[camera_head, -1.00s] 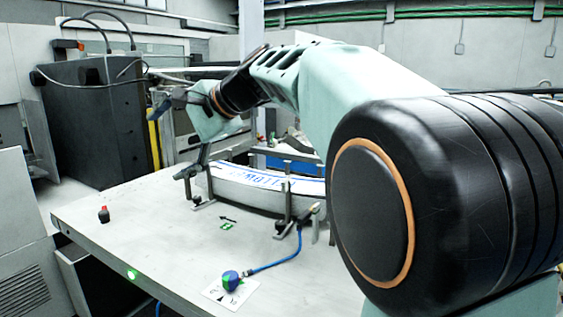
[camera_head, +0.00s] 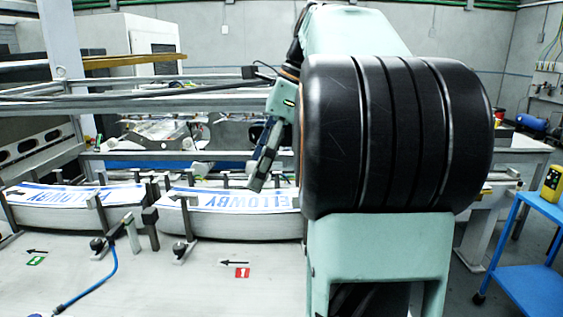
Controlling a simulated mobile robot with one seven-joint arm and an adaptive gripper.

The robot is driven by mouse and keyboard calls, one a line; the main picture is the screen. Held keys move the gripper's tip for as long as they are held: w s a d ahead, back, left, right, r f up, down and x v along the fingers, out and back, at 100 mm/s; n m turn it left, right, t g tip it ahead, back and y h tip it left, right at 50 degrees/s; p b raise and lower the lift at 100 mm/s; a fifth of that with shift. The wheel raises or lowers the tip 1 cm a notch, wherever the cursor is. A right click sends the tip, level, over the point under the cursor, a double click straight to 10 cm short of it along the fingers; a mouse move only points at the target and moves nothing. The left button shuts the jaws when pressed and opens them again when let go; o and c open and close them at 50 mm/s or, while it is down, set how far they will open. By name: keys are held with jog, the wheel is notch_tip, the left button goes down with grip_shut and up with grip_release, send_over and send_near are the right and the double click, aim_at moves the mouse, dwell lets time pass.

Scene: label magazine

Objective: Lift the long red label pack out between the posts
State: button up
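No label pack with red print shows. The left pack (camera_head: 75,217) lies behind a green marker (camera_head: 36,261). Dark metal posts (camera_head: 150,222) stand between and in front of the packs. My gripper (camera_head: 257,180) hangs above the right pack, apart from it, pointing down. I cannot tell how far its fingers are open; nothing shows in them.
A blue hose (camera_head: 100,285) with a clamp fitting lies on the table's front left. Metal rails (camera_head: 200,95) run behind the packs. A blue cart (camera_head: 535,240) with a yellow device (camera_head: 551,183) stands at the right.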

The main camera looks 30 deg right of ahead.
aim_at(250, 201)
jog(key=shift+s+d+m, duration=0.3)
jog(key=shift+s+d, duration=0.05)
jog(key=shift+d, duration=0.3)
jog(key=shift+f, duration=0.25)
jog(key=shift+b+x, duration=0.55)
jog(key=shift+x, duration=3)
jog(key=shift+r, duration=0.1)
jog(key=c, duration=1.8)
jog(key=shift+r+p, duration=3.95)
jog(key=shift+p, duration=0.3)
jog(key=shift+r+p, duration=0.65)
jog(key=shift+r, duration=1.9)
